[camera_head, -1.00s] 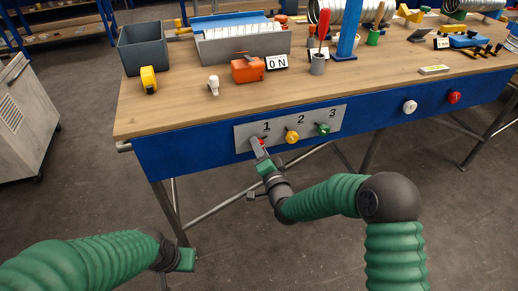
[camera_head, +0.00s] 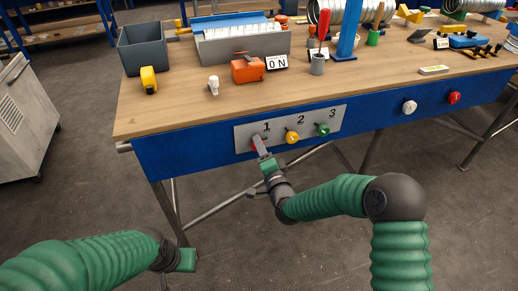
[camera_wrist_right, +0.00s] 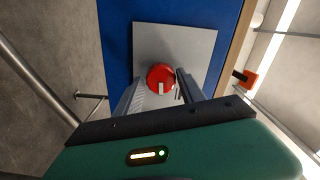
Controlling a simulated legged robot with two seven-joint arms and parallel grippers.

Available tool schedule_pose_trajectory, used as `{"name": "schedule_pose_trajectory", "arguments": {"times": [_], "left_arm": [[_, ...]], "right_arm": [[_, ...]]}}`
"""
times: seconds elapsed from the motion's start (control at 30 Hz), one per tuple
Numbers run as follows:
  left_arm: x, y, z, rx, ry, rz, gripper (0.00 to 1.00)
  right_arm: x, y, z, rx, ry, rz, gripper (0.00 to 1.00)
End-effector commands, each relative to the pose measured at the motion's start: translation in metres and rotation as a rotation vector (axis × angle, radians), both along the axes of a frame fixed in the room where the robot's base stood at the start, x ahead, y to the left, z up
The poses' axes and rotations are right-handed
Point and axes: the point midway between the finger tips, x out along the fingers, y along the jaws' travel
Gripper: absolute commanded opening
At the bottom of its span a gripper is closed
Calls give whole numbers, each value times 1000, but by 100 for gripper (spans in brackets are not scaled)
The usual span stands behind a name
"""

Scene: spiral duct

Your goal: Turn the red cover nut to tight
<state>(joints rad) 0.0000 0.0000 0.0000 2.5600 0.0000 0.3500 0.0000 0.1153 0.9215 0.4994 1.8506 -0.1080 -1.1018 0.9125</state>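The red cover nut (camera_head: 255,147) sits under the number 1 on a grey panel (camera_head: 244,132) on the blue front of the bench. In the right wrist view the round red nut (camera_wrist_right: 160,72) has a pale mark on its lower part. My right gripper (camera_head: 258,143) is at the nut and partly hides it in the head view. In the wrist view its fingers (camera_wrist_right: 160,85) stand apart, one on each side of the nut, with a gap at the left. My left gripper (camera_head: 187,260) hangs low, away from the bench; its fingers do not show clearly.
A yellow knob (camera_head: 292,137) and a green knob (camera_head: 323,129) sit on the same panel under 2 and 3. A white knob (camera_head: 410,107) and another red knob (camera_head: 454,97) are farther right. The bench top (camera_head: 180,108) holds bins and tools above.

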Motion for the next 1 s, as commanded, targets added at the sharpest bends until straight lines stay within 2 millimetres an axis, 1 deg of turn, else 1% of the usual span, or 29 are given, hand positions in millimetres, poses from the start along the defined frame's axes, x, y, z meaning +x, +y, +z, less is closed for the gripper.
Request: {"name": "schedule_pose_trajectory", "arguments": {"times": [0.03, 0.07, 0.1, 0.37, 0.47, 0.57, 0.9, 1.0], "left_arm": [[0, 0, 0, 0, 0, 0, 36], [0, 0, 0, 0, 0, 0, 36], [0, 0, 0, 0, 0, 0, 36], [0, 0, 0, 0, 0, 0, 36], [0, 0, 3, 0, 0, 0, 36], [0, 0, 8, 0, 0, 0, 36], [0, 0, 23, 0, 0, 0, 36], [0, 0, 25, 0, 0, 0, 36]], "right_arm": [[0, 1, 0, 0, 1, 2, 54], [-1, 1, 0, 0, 0, 2, 58], [-1, 2, 0, 0, 0, 3, 59], [-2, 3, 0, 0, 1, 6, 59], [-9, 1, 0, -1, 3, 7, 59], [-27, -6, 2, -2, 3, 6, 59], [-120, -36, 0, -2, 5, 6, 59], [-141, -44, -1, -1, 6, 4, 59]]}}
